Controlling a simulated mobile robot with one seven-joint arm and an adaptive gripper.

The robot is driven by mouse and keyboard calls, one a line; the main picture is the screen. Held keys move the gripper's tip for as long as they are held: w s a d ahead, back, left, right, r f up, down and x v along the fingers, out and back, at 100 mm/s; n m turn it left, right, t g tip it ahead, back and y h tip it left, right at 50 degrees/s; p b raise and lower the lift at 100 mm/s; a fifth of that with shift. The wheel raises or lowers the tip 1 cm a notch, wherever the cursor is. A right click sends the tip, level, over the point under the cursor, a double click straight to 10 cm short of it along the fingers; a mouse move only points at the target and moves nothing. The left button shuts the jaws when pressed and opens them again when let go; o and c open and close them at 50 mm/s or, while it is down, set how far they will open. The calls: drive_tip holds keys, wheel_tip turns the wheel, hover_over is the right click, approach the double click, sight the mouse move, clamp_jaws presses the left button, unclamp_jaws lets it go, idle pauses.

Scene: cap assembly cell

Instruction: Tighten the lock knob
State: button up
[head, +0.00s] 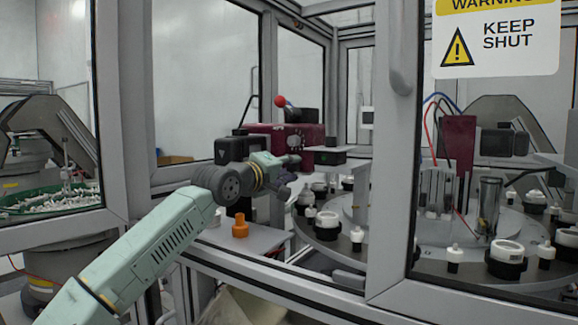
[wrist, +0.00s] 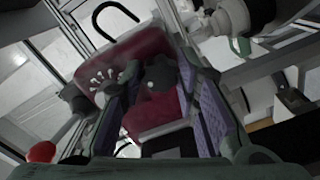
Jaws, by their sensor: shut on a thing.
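A dark red block (head: 262,130) stands inside the cell, and it fills the middle of the wrist view (wrist: 150,112). The black lock knob (wrist: 160,78) is on this block. My gripper (head: 291,172) reaches through the open front of the cell, just below the block. In the wrist view my gripper (wrist: 158,72) has its purple-padded fingers on either side of the knob, shut on it. I cannot make out this knob in the head view, where the gripper and block crowd together. Its turn angle cannot be told.
A dial with white marks (wrist: 106,78) sits left of the knob on the block. A red ball (head: 280,102) tops a lever above. A round table (head: 325,240) with white-and-black parts is to the right. A window frame (head: 398,150) stands right of my arm. An orange piece (head: 240,228) sits below.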

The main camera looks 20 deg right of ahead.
drive_tip(key=shift+m, duration=0.5)
drive_tip(key=o, duration=1.2)
drive_tip(key=shift+c, duration=0.2)
drive_tip(key=v, duration=1.2)
drive_tip(key=shift+s, duration=0.1)
